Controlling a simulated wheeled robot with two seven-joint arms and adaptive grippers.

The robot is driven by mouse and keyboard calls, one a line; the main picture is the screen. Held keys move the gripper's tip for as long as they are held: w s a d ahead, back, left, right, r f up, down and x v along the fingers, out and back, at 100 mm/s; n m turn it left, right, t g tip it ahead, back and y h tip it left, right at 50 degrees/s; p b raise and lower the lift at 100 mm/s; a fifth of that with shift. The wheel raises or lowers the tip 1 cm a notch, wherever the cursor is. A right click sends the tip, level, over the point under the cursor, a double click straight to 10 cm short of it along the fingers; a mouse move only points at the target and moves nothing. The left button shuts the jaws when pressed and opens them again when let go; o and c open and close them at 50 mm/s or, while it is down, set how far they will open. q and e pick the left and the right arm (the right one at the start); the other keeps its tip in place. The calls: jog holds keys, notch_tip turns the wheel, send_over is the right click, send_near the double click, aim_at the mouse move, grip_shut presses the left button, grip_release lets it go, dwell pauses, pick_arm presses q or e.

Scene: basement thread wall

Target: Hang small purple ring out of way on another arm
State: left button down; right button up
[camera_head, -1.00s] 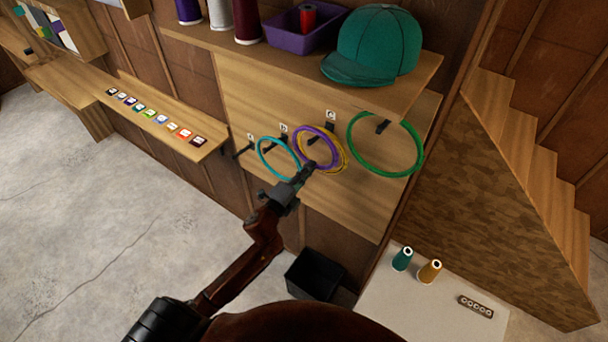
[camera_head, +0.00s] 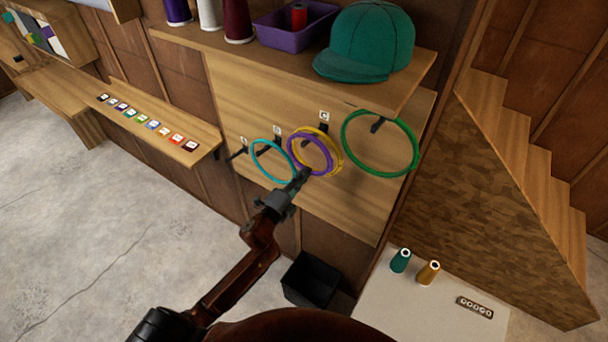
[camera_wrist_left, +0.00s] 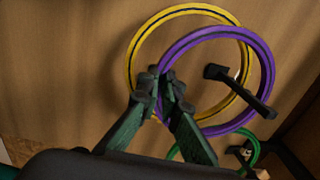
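The small purple ring (camera_head: 294,153) hangs at the third labelled black wall arm, overlapping a larger yellow ring (camera_head: 339,160) behind it. In the left wrist view, the purple ring (camera_wrist_left: 270,75) and yellow ring (camera_wrist_left: 135,60) surround the black arm (camera_wrist_left: 245,92). My left gripper (camera_head: 305,174) is at the purple ring's lower edge. In the left wrist view its fingertips (camera_wrist_left: 162,88) sit close on both sides of the purple band and appear shut on it. The leftmost wall arm (camera_head: 238,154) looks empty. My right gripper is not in view.
A teal ring (camera_head: 254,160) hangs left of the purple one, a green ring (camera_head: 417,150) right. A shelf (camera_head: 275,58) above carries a green cap (camera_head: 370,45), a purple bin (camera_head: 285,35) and spools. A black bin (camera_head: 308,282) stands below.

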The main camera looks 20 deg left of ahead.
pick_arm(q)
jog(key=c, duration=2.1)
grip_release()
jog(key=shift+o, duration=1.1)
jog(key=s+a+p, duration=0.1)
jog(key=s, duration=0.8)
jog(key=shift+a, duration=0.15)
